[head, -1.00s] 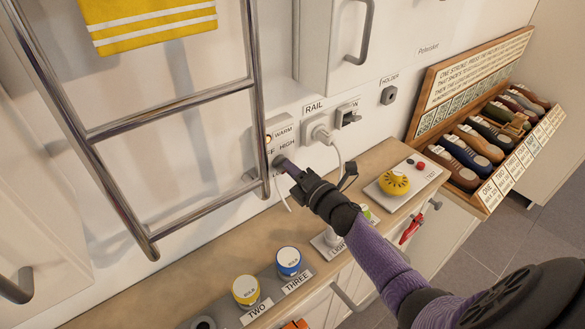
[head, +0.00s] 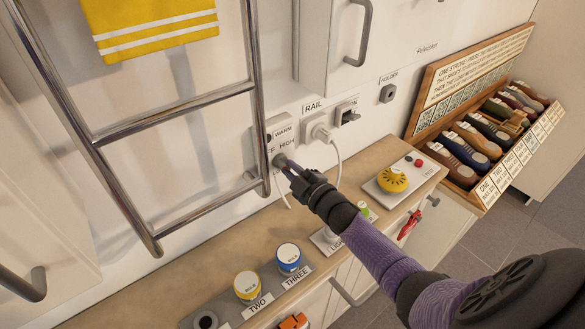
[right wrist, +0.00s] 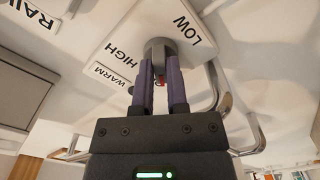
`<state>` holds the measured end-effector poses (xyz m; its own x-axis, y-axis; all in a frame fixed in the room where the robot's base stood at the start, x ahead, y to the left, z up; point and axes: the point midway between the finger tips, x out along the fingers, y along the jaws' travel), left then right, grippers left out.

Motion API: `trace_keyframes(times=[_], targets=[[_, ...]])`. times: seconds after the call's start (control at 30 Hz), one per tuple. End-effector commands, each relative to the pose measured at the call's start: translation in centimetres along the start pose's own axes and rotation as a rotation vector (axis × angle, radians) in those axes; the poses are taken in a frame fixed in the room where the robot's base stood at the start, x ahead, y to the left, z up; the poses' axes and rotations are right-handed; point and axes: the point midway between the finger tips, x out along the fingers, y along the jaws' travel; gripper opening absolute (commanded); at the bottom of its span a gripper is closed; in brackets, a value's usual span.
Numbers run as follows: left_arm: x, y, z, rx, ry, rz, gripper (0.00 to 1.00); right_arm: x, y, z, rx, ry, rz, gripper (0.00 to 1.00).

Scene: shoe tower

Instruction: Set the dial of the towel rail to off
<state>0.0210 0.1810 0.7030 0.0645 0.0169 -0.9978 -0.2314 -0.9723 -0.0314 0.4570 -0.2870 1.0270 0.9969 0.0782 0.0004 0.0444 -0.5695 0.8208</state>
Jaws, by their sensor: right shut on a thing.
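The towel rail (head: 180,118) is a chrome ladder frame on the wall. Its control plate (head: 286,132) carries the words WARM and HIGH in the head view, with OFF partly hidden by the rail's upright. The right wrist view shows HIGH, LOW and WARM on the plate, with a small dark lamp beside WARM. The grey dial (right wrist: 158,48) is between the two purple fingers of my right gripper (right wrist: 160,78), which is shut on it. In the head view my right gripper (head: 287,167) reaches the plate and covers much of the dial. My left gripper is out of view.
A plugged socket marked RAIL (head: 318,128) and a switch (head: 346,112) are right of the plate. A cord hangs near my gripper. Below, the counter holds yellow and blue canisters (head: 288,258) and a yellow knob (head: 392,179). A shoe rack (head: 478,140) stands right.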

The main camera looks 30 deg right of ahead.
Motion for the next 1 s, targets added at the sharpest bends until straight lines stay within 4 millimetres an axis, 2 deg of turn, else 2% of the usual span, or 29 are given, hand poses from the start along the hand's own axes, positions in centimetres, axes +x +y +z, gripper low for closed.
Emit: trace_keyframes(times=[0.4, 0.97, 1.0], targets=[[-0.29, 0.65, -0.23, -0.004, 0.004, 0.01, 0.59, -0.04, -0.19, 0.05, 0.169, -0.002, -0.002, 0.0], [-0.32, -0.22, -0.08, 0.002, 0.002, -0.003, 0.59, -0.05, -0.23, 0.06, 0.195, -0.002, -0.002, 0.0], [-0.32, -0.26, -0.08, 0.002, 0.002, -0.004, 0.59, -0.05, -0.23, 0.06, 0.195, -0.002, -0.002, 0.26]])
